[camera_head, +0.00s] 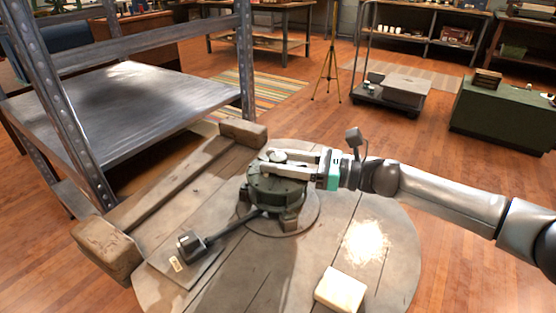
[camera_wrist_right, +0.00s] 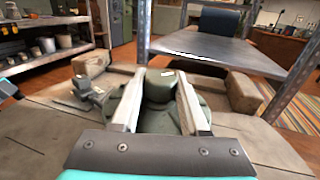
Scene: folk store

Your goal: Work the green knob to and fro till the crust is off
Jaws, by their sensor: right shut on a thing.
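A squat dark green round device (camera_head: 277,192) stands on a round wooden table (camera_head: 240,285). The green knob (camera_head: 276,155) is on its top and also shows in the right wrist view (camera_wrist_right: 161,84). My right gripper (camera_head: 282,162) reaches in from the right, just over the device. Its two pale fingers stand on either side of the knob and are shut on it. In the right wrist view the fingers hide the knob's sides. I cannot make out any crust on it. My left gripper is not in view.
A dark lever with a block end (camera_head: 192,243) sticks out toward the front left. A wooden beam frame (camera_head: 180,189) and metal shelf (camera_head: 130,110) crowd the left.

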